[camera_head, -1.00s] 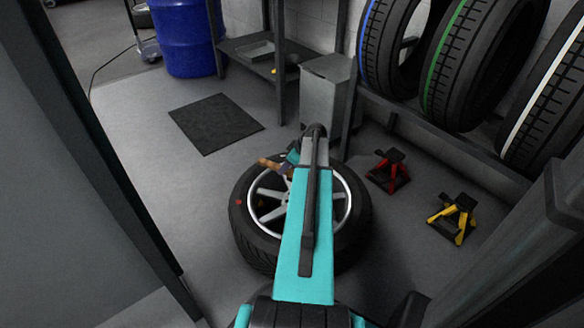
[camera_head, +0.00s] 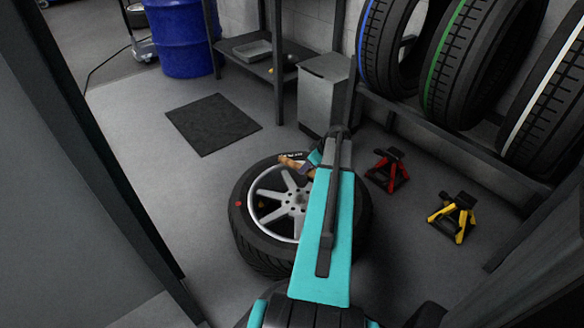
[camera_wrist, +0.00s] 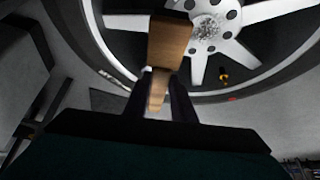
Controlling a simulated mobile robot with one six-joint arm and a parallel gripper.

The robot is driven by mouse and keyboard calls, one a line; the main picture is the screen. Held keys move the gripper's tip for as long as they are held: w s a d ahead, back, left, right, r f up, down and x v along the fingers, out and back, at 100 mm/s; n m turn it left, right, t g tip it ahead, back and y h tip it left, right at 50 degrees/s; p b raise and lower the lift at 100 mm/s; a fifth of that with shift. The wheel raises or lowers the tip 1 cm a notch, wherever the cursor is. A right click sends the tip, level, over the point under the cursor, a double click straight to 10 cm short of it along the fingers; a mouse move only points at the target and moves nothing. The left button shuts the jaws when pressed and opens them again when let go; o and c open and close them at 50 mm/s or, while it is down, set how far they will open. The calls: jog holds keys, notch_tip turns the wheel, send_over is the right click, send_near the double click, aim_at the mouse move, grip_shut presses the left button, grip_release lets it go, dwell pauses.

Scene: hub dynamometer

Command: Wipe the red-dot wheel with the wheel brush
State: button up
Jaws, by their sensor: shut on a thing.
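The red-dot wheel (camera_head: 247,226) lies flat on the floor, a black tyre around a silver spoked rim. Its red dot (camera_head: 238,204) shows on the left sidewall. In the wrist view the rim (camera_wrist: 205,28) fills the top, with the red dot (camera_wrist: 232,99) at the lower right. My gripper (camera_wrist: 160,98) is shut on the wooden handle of the wheel brush (camera_wrist: 168,45). In the head view the brush (camera_head: 290,162) is over the far edge of the wheel. My arm covers the wheel's right part. I cannot tell whether the brush touches the rim.
A red jack stand (camera_head: 387,170) and a yellow jack stand (camera_head: 454,216) stand right of the wheel. A rack of tyres (camera_head: 470,70) is at the upper right. A grey bin (camera_head: 323,95) stands behind. A dark mat (camera_head: 212,123) lies on clear floor at left.

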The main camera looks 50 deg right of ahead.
jog(key=w+a+r+n, duration=0.1)
jog(key=w+a, duration=0.2)
jog(key=a, duration=0.1)
jog(key=shift+w+a+y+b, duration=0.25)
jog(key=shift+a+y+b, duration=0.05)
jog(key=shift+a+b, duration=0.1)
jog(key=shift+f, duration=0.1)
